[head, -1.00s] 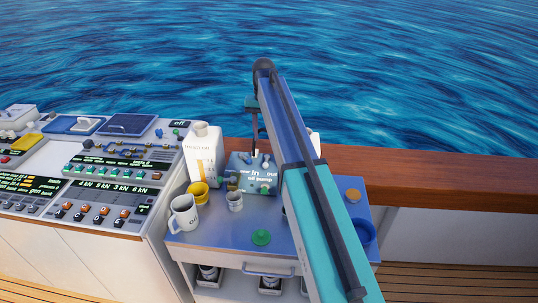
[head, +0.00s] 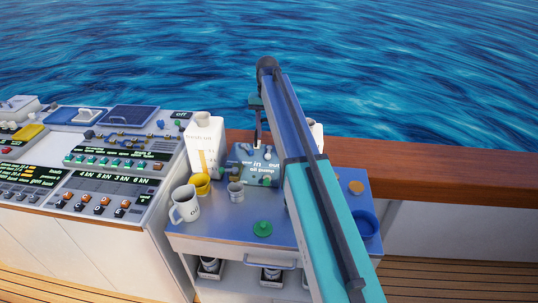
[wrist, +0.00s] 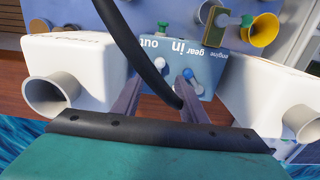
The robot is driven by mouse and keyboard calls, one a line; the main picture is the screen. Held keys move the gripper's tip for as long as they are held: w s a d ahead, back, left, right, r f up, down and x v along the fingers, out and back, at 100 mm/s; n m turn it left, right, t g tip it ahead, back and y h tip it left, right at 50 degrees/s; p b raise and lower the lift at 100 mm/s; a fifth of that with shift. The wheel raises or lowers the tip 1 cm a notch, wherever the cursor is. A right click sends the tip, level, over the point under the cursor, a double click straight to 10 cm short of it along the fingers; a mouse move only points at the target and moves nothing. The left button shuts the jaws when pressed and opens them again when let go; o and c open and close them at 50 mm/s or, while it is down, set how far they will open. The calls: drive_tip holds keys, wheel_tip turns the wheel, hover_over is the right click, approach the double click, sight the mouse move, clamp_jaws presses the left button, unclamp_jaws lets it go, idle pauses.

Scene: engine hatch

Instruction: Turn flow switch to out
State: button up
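The blue oil pump box (head: 252,170) stands at the back of the small table, with "in" and "out" lettering and small levers on it. In the wrist view the box (wrist: 165,28) appears upside down. One white-tipped switch (wrist: 163,61) stands near "out" and another, blue-and-white knob (wrist: 187,74) is nearer "in" and "gear". I cannot tell surely which is the flow switch or its setting.
A white carton (head: 205,145) stands left of the box, and another white container (head: 316,132) shows behind my arm. A black hose crosses the wrist view.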

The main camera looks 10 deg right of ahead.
sight(268, 154)
drive_tip(key=shift+f+b, duration=2.7)
drive_tip(key=shift+f, duration=2.45)
clamp_jaws()
